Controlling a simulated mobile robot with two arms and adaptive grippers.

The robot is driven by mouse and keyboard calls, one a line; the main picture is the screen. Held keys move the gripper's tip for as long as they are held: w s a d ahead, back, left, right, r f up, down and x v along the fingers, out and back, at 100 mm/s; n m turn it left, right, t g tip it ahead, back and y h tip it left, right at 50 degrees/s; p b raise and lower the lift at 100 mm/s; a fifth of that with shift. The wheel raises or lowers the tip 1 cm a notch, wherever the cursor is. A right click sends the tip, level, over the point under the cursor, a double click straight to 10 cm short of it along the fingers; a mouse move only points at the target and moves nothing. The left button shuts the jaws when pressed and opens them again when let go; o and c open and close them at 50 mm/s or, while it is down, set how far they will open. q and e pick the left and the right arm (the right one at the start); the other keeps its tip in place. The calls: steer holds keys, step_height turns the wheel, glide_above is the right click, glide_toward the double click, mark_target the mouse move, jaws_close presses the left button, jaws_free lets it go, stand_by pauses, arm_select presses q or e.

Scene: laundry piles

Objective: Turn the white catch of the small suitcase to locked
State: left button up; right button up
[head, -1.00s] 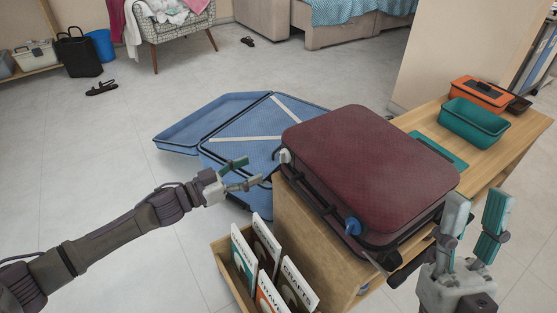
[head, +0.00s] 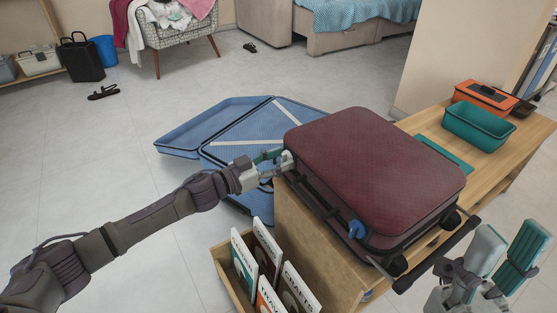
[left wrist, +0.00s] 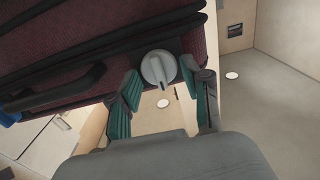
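The small maroon suitcase (head: 375,160) lies flat on the wooden bench. Its white catch (left wrist: 159,68) is a round knob with a short pointer on the suitcase's side; in the head view the left gripper partly covers it (head: 287,160). A blue catch (head: 357,230) is at the other end of the same side. My left gripper (head: 275,163) is at the white catch. In the left wrist view its green-padded fingers (left wrist: 160,82) are open, one on each side of the knob, with gaps visible. My right gripper (head: 508,248) is open and empty at lower right, away from the suitcase.
The wooden bench (head: 289,221) also holds a teal bin (head: 478,128) and an orange toolbox (head: 485,97). An open blue suitcase (head: 200,130) lies on the floor behind my left gripper. A box of magazines (head: 229,272) stands at the bench's near left.

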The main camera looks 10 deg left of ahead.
arm_select(q)
steer(key=c, duration=0.7)
